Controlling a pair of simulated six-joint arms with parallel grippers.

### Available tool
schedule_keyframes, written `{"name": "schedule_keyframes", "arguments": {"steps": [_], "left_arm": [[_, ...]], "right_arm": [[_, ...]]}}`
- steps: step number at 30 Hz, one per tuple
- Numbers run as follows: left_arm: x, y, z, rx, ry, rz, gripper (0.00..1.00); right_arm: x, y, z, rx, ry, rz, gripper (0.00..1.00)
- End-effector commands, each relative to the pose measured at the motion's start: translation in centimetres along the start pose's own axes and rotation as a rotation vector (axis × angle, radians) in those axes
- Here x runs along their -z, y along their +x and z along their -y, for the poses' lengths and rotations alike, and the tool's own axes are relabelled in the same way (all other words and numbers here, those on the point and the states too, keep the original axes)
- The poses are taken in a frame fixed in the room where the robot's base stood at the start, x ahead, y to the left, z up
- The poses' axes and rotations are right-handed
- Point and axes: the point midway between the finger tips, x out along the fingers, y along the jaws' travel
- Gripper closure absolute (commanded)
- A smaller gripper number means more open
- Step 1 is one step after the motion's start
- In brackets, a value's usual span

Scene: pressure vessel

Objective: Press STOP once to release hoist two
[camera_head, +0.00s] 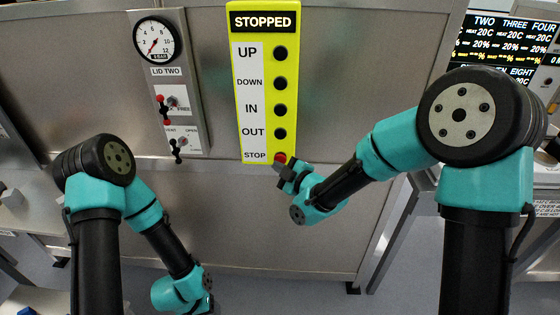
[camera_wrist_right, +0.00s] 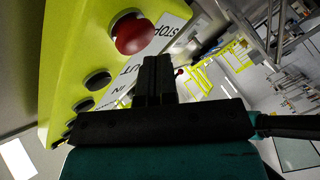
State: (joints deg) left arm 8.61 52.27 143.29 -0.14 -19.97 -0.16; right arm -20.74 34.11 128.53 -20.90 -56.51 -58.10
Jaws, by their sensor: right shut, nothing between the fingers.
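The yellow control pendant (camera_head: 265,85) hangs upright in front of the grey panel. Its top label reads STOPPED. Black buttons for UP, DOWN, IN and OUT run down its right side. The red STOP button (camera_head: 280,158) is at its bottom right and is partly covered by my right gripper (camera_head: 283,166). In the right wrist view the red STOP button (camera_wrist_right: 132,33) is domed, and the shut, empty fingers of my right gripper (camera_wrist_right: 157,62) are just beside it in the picture. Whether they touch it cannot be told. My left arm hangs at lower left; its fingers are not visible.
A lid two panel (camera_head: 190,130) left of the pendant carries a pressure gauge (camera_head: 156,39) and small red and black levers. A dark display (camera_head: 505,45) with text is at upper right. Floor shows below the grey cabinet.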

Motion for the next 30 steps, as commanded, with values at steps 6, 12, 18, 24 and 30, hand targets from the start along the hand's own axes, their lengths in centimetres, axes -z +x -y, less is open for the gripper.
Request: {"name": "schedule_keyframes", "arguments": {"steps": [6,12,18,24,30], "left_arm": [[0.0,0.0,0.0,0.0,0.0,0.0,0.43],[0.0,0.0,0.0,0.0,0.0,0.0,0.43],[0.0,0.0,0.0,0.0,0.0,0.0,0.43],[0.0,0.0,0.0,0.0,0.0,0.0,0.43],[0.0,0.0,0.0,0.0,0.0,0.0,0.43]], "right_arm": [[-0.29,0.4,-0.29,0.0,0.0,0.0,1.0],[-0.3,0.4,-0.29,0.0,0.0,0.0,1.0],[-0.33,0.43,-0.31,0.0,0.0,0.0,1.0],[-0.43,0.55,-0.39,0.0,0.0,0.0,1.0],[-0.53,0.68,-0.49,0.0,0.0,0.001,1.0]]}}
